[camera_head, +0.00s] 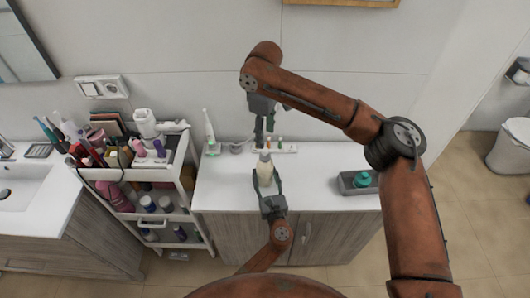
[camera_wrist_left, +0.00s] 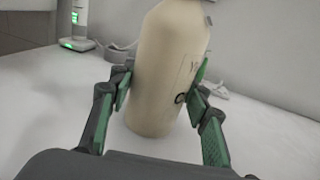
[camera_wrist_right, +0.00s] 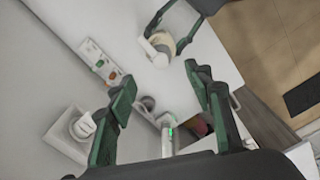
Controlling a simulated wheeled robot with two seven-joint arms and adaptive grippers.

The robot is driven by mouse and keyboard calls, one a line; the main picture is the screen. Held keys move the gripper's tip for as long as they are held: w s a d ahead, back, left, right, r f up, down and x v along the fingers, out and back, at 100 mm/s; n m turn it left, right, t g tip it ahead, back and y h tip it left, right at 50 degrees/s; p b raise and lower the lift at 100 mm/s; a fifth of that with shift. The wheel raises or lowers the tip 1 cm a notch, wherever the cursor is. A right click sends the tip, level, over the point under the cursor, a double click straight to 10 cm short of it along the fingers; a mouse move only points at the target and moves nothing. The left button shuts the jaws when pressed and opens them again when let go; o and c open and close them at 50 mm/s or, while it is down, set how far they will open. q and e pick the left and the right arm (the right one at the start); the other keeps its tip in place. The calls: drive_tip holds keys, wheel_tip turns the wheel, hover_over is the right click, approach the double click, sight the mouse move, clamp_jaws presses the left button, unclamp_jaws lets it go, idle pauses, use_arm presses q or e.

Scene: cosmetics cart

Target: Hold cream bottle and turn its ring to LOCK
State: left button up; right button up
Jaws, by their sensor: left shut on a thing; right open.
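The cream bottle (camera_head: 264,174) stands on the white cabinet top, roughly upright, between the fingers of my left gripper (camera_head: 267,186). The left wrist view shows its pale body (camera_wrist_left: 166,70) with green-padded fingers pressed on both sides; its top is cut off there. My right gripper (camera_head: 264,139) is open and empty, pointing down just above and behind the bottle. In the right wrist view the bottle's top (camera_wrist_right: 160,57) shows beyond the open fingertips (camera_wrist_right: 163,84), not between them. The ring's markings are too small to read.
A grey tray (camera_head: 347,187) with a teal item sits at the right. An electric toothbrush (camera_head: 209,131) and a white strip with small coloured items (camera_head: 287,149) stand near the wall. A crowded cart (camera_head: 186,171) is at the left. The counter beside the bottle is clear.

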sight(265, 149)
use_arm(q)
drive_tip(key=shift+f, duration=0.1)
use_arm(e)
wheel_tip(265, 149, down, 10)
drive_tip(key=shift+r, duration=0.1)
drive_tip(key=shift+c, duration=0.7)
drive_tip(key=c, duration=1)
drive_tip(key=shift+n, duration=2.3)
drive_tip(key=o, duration=1.1)
drive_tip(key=shift+o, duration=0.2)
